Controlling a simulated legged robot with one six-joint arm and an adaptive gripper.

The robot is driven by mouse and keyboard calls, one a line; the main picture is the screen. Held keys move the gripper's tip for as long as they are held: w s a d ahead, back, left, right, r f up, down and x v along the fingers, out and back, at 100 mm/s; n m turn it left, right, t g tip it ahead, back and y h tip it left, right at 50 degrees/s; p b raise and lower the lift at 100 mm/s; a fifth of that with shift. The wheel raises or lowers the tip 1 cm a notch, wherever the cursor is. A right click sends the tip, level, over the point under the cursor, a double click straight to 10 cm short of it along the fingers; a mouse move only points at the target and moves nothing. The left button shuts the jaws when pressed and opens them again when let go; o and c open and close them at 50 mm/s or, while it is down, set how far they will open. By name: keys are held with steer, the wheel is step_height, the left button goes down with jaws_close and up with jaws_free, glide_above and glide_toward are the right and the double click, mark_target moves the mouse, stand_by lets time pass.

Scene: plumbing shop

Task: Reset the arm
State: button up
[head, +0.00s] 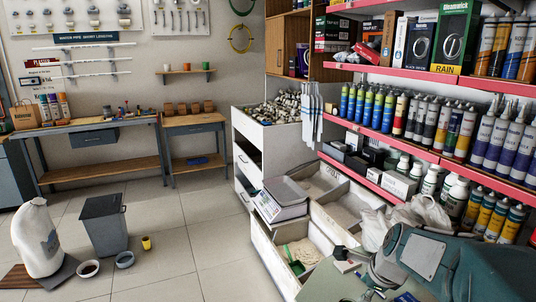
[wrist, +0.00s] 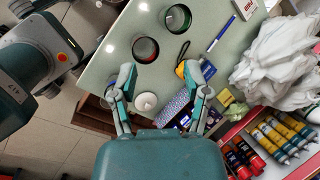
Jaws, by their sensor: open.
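My gripper (wrist: 160,76) is open in the wrist view, its two teal fingers spread apart. Nothing is held between the fingers. It is above a pale green counter top (wrist: 118,45) with small items on it. In the head view my teal arm reaches in from the lower right, and my gripper (head: 358,272) shows partly, low over the counter's corner.
Near the fingers are a dark round cup (wrist: 145,50), a green-rimmed cup (wrist: 178,18), a white round item (wrist: 146,102) and a blue pen (wrist: 220,35). A white plastic bag (wrist: 275,60) lies at right. Stocked shelves (head: 440,80) stand close by; open floor (head: 190,240) is left.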

steer(key=s+a+r+n, duration=0.3)
steer(key=s+n, duration=0.6)
steer(key=n, duration=0.2)
steer(key=s+a+r+n+t+h, duration=0.1)
steer(key=s+a+r+n, duration=0.2)
steer(key=s+n, duration=0.7)
steer(key=shift+s+a+r+n, duration=0.2)
steer(key=shift+a+r+n, duration=0.2)
steer(key=shift+a+n, duration=0.15)
